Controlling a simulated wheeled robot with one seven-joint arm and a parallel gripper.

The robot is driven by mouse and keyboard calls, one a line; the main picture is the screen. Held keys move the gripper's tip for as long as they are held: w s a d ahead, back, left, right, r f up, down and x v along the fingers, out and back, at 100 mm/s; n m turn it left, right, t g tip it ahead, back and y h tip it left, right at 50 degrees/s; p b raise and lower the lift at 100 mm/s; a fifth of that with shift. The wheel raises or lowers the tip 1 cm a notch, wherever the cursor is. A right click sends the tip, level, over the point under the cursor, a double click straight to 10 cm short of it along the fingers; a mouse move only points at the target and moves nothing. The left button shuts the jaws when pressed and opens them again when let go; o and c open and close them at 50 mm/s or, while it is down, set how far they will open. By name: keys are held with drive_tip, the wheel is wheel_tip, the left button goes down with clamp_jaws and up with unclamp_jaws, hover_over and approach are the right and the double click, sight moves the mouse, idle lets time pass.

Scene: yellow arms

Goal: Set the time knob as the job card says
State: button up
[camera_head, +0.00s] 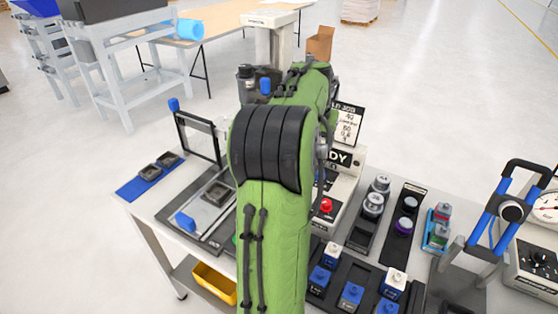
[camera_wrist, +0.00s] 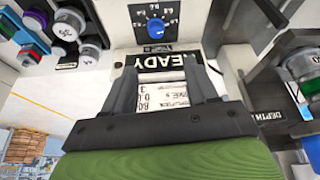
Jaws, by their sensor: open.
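In the wrist view, a round blue knob (camera_wrist: 155,27) sits on a dark dial plate with small white marks on a pale panel. I cannot read its setting or name. My gripper (camera_wrist: 161,62) is open and empty, its two dark fingers reaching towards this panel, apart from the knob. The job card (camera_wrist: 165,98) appears upside down between the fingers, partly covered. In the head view, the white job card (camera_head: 349,121) stands behind the READY sign (camera_head: 341,158), its text only partly legible. My green arm hides the knob and my gripper there.
A red button (camera_head: 326,205) is on the pale unit's front. Weights (camera_head: 374,204), several blue and white blocks (camera_head: 351,294) and a blue-handled press (camera_head: 495,210) crowd the bench's right. A clamp frame (camera_head: 205,140) stands left. A yellow bin (camera_head: 215,283) is below.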

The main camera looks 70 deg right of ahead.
drive_tip(key=b+x, duration=0.1)
drive_tip(key=x, duration=0.4)
drive_tip(key=b+x, duration=0.1)
drive_tip(key=x, duration=0.4)
drive_tip(key=b+x, duration=0.1)
drive_tip(key=x, duration=0.4)
drive_tip(key=shift+s+d+f, duration=0.1)
drive_tip(key=shift+s+f, duration=0.15)
drive_tip(key=shift+s, duration=0.05)
drive_tip(key=shift+c, duration=0.5)
drive_tip(key=shift+r, duration=0.1)
drive_tip(key=c, duration=1)
